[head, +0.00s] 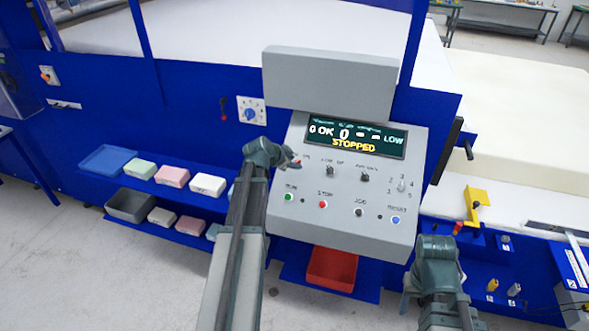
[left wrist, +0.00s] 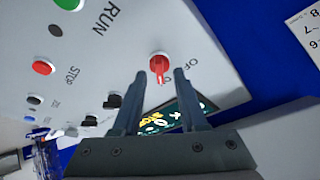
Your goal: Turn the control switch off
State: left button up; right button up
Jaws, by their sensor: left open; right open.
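The control switch is a red rotary knob (left wrist: 160,64) on the grey sloped control panel, beside printed letters reading "OF". In the head view a bit of its red (head: 298,163) shows at my left gripper (head: 288,157), which covers most of it. In the left wrist view my left gripper (left wrist: 160,75) is open, its two fingertips on either side of the knob's handle with gaps visible. Whether they touch the panel cannot be told. My right gripper (head: 409,282) is low at the right, in front of the panel's lower right corner, its fingers mostly hidden.
The panel's screen (head: 356,137) reads "STOPPED". Two black knobs (head: 365,176), a selector and a row of buttons (head: 323,204) sit close by. A red bin (head: 332,268) is below. Small trays (head: 130,205) and foam blocks line blue shelves at left.

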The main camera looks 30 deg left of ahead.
pick_arm(q)
jog(key=shift+w+f, duration=0.4)
jog(key=shift+w, duration=0.1)
jog(key=shift+c, duration=0.4)
grip_shut()
